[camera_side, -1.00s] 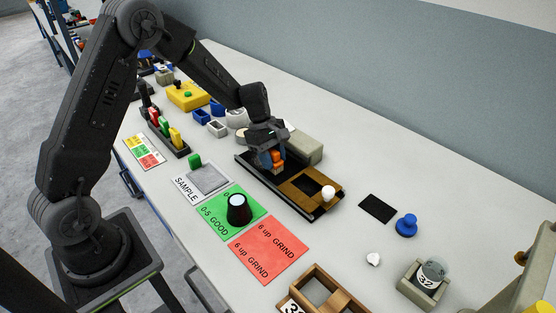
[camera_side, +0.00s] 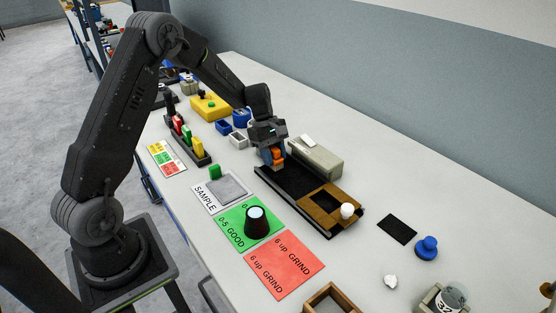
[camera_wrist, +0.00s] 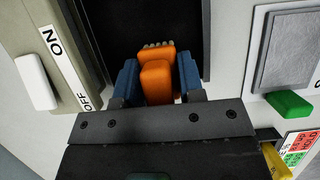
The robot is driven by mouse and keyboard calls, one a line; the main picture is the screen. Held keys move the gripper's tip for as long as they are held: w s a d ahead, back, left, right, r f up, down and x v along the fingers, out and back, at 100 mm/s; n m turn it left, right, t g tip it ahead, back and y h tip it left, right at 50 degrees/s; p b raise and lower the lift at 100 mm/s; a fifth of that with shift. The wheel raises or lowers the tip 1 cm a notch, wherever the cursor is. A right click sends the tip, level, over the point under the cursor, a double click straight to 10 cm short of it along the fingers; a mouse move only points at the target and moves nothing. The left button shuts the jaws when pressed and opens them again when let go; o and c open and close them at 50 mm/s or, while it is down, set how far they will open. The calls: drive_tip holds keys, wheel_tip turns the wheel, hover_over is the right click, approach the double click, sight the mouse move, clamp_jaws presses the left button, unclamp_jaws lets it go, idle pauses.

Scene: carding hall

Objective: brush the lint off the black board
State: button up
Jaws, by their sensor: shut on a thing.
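My gripper (camera_side: 274,163) is shut on an orange brush (camera_side: 277,155), at the left end of the long black board (camera_side: 297,185). In the wrist view the brush (camera_wrist: 156,78) sits between the blue finger pads, its pale bristles at the edge of the board (camera_wrist: 125,30). I cannot tell whether the bristles touch it. A brown frame (camera_side: 325,208) with a window and a white knob (camera_side: 347,210) lies over the board's right end. No lint can be made out on the bare black part. The gripper hides the board's left end.
A grey box (camera_side: 316,160) with a white switch (camera_wrist: 35,82) stands close behind the board. In front are a sample plate (camera_side: 228,188), a dark cup (camera_side: 257,222) on a green card and a red card (camera_side: 284,265). A small black plate (camera_side: 397,229) and blue knob (camera_side: 427,247) lie right.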

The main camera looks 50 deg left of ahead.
drive_tip(key=shift+r, duration=3.8)
